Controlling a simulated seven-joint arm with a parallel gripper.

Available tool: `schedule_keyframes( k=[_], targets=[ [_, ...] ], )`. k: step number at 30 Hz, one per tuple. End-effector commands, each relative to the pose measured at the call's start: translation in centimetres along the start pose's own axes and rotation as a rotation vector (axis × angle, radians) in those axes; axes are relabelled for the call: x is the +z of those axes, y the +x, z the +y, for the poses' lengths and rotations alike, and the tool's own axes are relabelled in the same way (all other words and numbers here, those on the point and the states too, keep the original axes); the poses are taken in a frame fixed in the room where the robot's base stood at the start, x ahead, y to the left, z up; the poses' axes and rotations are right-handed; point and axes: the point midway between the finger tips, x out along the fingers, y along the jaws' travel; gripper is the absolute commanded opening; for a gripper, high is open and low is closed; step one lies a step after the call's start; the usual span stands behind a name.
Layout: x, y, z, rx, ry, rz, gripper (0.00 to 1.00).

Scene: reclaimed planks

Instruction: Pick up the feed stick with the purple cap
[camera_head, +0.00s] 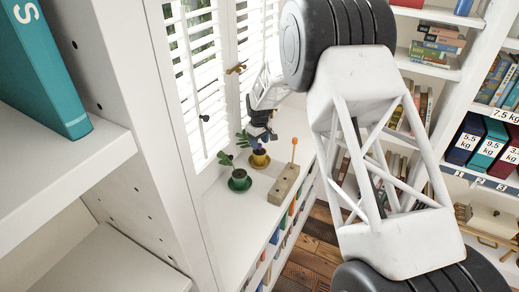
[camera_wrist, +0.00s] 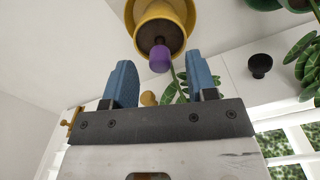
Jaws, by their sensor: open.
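The feed stick with the purple cap (camera_wrist: 160,58) stands in the dark soil of a yellow pot (camera_wrist: 150,17) in the wrist view. Only its cap shows clearly; the shaft is hidden behind it. My gripper (camera_wrist: 161,75) is open, its two blue fingers spread to either side of the cap's line. The cap appears centred between them, near the fingertips, and I cannot tell how deep it lies. In the head view my gripper (camera_head: 261,140) is just above the yellow pot (camera_head: 260,159) and hides the cap.
A green pot (camera_head: 240,181) with a leafy plant stands close to the yellow pot. A wooden block (camera_head: 284,185) with holes holds an orange-capped stick (camera_head: 294,147). A shuttered window (camera_head: 196,70) is behind the white shelf top (camera_head: 222,222), whose front part is clear.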

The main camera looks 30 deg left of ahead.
Motion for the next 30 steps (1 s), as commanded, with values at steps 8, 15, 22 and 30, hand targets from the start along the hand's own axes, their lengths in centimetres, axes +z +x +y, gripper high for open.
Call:
schedule_keyframes(
  k=[8, 15, 22, 30],
  targets=[
    [0.00, 0.30, 0.00, 0.000, 0.000, 0.000, 0.52],
    [0.00, 0.44, 0.00, 0.000, 0.000, 0.000, 0.52],
    [0.00, 0.44, 0.00, 0.000, 0.000, 0.000, 0.52],
    [0.00, 0.43, 0.00, 0.000, 0.000, 0.000, 0.12]
  ],
)
